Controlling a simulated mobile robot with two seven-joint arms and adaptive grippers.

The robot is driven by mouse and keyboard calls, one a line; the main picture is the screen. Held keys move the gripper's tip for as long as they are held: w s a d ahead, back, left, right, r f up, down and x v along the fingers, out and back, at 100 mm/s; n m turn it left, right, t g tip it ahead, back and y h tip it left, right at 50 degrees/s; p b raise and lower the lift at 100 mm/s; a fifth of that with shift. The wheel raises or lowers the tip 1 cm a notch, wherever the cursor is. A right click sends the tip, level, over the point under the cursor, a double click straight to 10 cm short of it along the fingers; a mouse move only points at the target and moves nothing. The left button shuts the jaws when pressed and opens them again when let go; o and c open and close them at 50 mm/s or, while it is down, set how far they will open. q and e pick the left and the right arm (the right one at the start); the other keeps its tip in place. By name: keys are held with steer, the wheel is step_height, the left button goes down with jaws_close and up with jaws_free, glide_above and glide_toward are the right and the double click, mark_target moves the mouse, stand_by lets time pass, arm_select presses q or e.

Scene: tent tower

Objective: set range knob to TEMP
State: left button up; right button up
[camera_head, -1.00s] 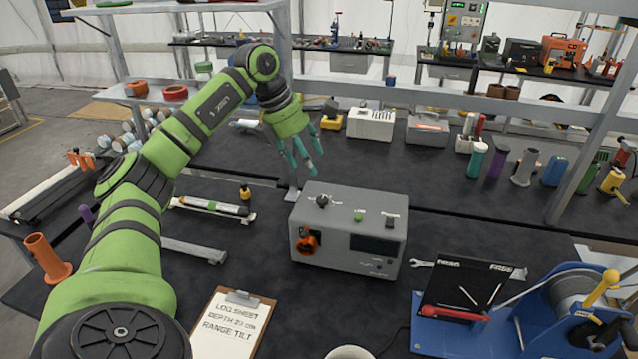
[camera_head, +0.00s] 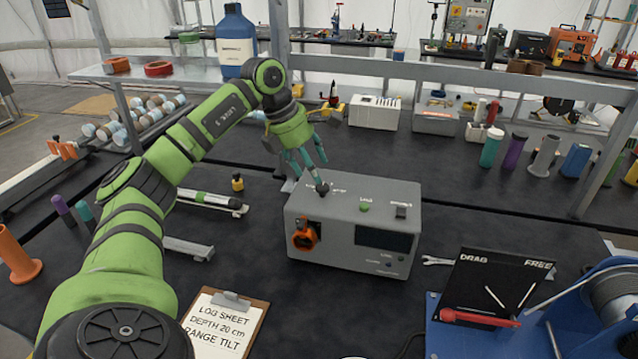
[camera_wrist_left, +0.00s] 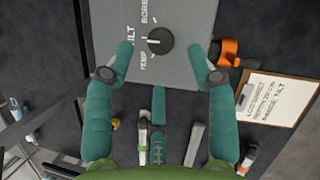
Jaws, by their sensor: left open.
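A grey instrument box (camera_head: 350,240) stands on the dark bench, with a dark round range knob (camera_head: 322,188) on the rear left of its top. In the left wrist view the knob (camera_wrist_left: 160,41) has the labels BORE, TILT and TEMP on its left. Its pale pointer mark appears to face left, towards TILT. My left gripper (camera_head: 310,168), with green-blue fingers, is open just above and behind the knob in the head view. In the wrist view its fingers (camera_wrist_left: 166,58) are spread to either side below the knob, and no contact shows. My right gripper is out of view.
An orange part (camera_head: 304,234) juts from the box front. A green button (camera_head: 364,207) and dark switch (camera_head: 401,211) sit on its top. A clipboard (camera_head: 224,325) reading RANGE TILT lies in front. A metal post stands behind the gripper; a blue winch (camera_head: 590,310) is at right.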

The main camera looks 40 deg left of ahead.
mark_target(322, 186)
arm_select(q)
steer(key=p+x, duration=0.1)
steer(key=x, duration=0.4)
jaws_close()
